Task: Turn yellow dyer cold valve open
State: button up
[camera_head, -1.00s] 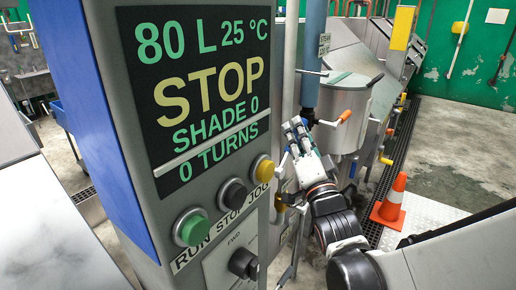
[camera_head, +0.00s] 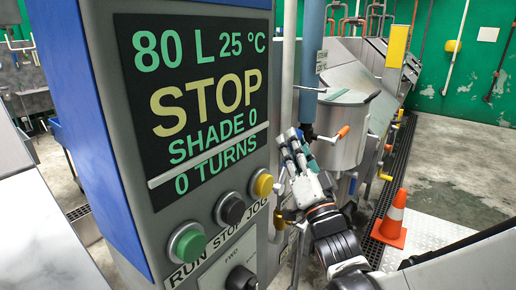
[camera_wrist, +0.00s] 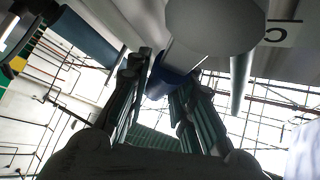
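My gripper (camera_head: 293,137) points up beside the grey control panel, in front of the grey pipes. In the wrist view its two dark fingers (camera_wrist: 160,85) stand apart. A blue part with a pale stem (camera_wrist: 170,80) shows between them; I cannot tell whether they touch it. A large pale round part (camera_wrist: 215,25) is close above, and a plate marked "C" (camera_wrist: 284,33) is to its right. A yellow plate (camera_head: 398,46) is on a machine farther back. I cannot tell for sure which part is the cold valve.
The control panel (camera_head: 205,130) fills the left, reading "STOP", with green, black and yellow buttons. A grey drum (camera_head: 343,145) stands behind my gripper. An orange cone (camera_head: 392,220) stands on the floor at right. The floor beyond it is open.

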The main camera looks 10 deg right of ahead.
jog(key=shift+o, duration=1.1)
jog(key=a+v, duration=0.1)
jog(key=v, duration=0.6)
jog(key=shift+s+d, duration=0.25)
jog(key=shift+d, duration=0.25)
jog(key=shift+f, duration=0.15)
